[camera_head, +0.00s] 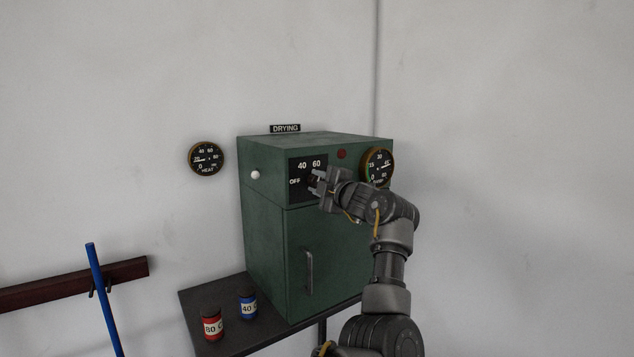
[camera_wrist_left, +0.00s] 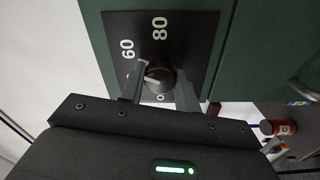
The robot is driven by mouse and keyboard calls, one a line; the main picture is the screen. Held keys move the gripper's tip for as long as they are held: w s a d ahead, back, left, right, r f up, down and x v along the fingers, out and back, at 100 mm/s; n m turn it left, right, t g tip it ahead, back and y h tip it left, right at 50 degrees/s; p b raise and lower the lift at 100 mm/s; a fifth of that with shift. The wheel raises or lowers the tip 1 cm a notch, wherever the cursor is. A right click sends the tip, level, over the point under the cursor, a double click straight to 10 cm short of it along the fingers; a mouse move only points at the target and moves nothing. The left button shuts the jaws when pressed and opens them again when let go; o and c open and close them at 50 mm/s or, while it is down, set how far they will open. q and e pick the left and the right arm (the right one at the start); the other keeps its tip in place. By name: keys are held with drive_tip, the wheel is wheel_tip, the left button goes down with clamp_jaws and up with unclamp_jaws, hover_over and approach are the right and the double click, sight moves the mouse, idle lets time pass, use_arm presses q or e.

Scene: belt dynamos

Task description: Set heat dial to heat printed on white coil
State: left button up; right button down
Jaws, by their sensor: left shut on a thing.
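The heat dial (camera_wrist_left: 162,73) is a dark round knob on a black plate (camera_wrist_left: 185,27) on the green drying cabinet (camera_head: 262,226). The plate shows 40, 60 and OFF in the head view, and 60 and 80 in the left wrist view. My left gripper (camera_head: 314,183) is at the plate, its fingers shut on the knob from both sides. A pale mark shows on the knob, but its exact setting is hard to tell behind the fingers. No white coil is in view. My right gripper is not in view.
A red coil (camera_head: 212,325) labelled 80 C and a blue coil (camera_head: 247,305) labelled 40 C stand on the dark shelf (camera_head: 203,298). A heat gauge (camera_head: 206,158) hangs on the wall, another gauge (camera_head: 378,167) is on the cabinet. The cabinet door has a handle (camera_head: 309,270).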

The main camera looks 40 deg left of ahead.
use_arm(q)
drive_tip(key=shift+r+m, duration=0.1)
drive_tip(key=shift+m, duration=0.5)
drive_tip(key=o, duration=1)
drive_tip(key=shift+w+d, duration=0.1)
drive_tip(key=b+v, duration=0.4)
drive_tip(key=v, duration=0.6)
drive_tip(key=shift+d, duration=0.4)
